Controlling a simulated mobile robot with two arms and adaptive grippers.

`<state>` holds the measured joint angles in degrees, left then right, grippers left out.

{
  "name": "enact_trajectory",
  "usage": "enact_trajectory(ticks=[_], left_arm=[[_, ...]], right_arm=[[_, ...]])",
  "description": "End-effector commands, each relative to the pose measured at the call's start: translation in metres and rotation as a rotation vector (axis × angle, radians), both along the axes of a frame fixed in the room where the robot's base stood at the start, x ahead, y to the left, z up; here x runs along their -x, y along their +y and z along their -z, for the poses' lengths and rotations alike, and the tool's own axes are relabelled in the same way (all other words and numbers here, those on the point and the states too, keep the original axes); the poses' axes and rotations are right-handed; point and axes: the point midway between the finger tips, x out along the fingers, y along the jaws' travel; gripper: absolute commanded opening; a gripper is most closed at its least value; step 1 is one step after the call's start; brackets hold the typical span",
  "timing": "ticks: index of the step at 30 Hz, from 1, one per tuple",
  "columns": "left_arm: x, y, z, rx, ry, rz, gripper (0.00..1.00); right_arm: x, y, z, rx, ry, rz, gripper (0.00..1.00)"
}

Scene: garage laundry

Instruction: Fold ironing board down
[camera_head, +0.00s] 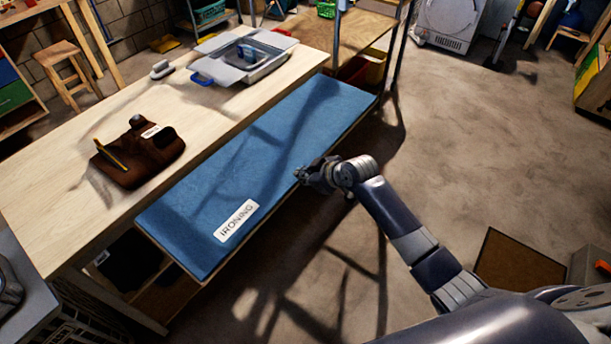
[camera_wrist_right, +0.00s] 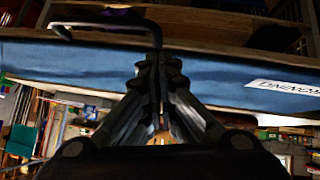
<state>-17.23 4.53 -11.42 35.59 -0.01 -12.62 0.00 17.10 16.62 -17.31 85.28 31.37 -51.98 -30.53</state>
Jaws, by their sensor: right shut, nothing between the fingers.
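The ironing board (camera_head: 262,150) is a long blue padded panel with a white "IRONING" label (camera_head: 237,221). It lies flat, alongside the front edge of the wooden workbench (camera_head: 60,200) and a little below its top. My right gripper (camera_head: 303,175) is shut and empty at the board's outer long edge, near its middle. In the right wrist view the shut fingers (camera_wrist_right: 158,68) overlap the blue board (camera_wrist_right: 60,62); a thin dark bar (camera_wrist_right: 100,27) shows by their tips. I cannot tell whether they touch the board or the bar. My left gripper is out of view.
A brown leather tool pouch (camera_head: 140,153) and a grey open box (camera_head: 240,58) stand on the workbench. Bare concrete floor (camera_head: 470,130) is clear right of the board. A brown mat (camera_head: 518,262) lies at lower right. A wooden stool (camera_head: 68,68) stands at far left.

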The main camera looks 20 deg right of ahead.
Motion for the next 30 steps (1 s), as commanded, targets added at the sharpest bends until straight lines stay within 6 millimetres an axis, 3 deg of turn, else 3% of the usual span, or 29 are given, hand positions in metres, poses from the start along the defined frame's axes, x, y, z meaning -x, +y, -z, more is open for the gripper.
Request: enact_trajectory(ticks=[20, 30], left_arm=[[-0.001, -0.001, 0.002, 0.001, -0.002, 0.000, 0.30], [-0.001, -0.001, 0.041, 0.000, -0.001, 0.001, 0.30]], right_arm=[[-0.001, -0.003, 0.014, -0.003, -0.006, 0.000, 0.00], [0.001, -0.003, 0.047, -0.047, -0.060, -0.002, 0.00]])
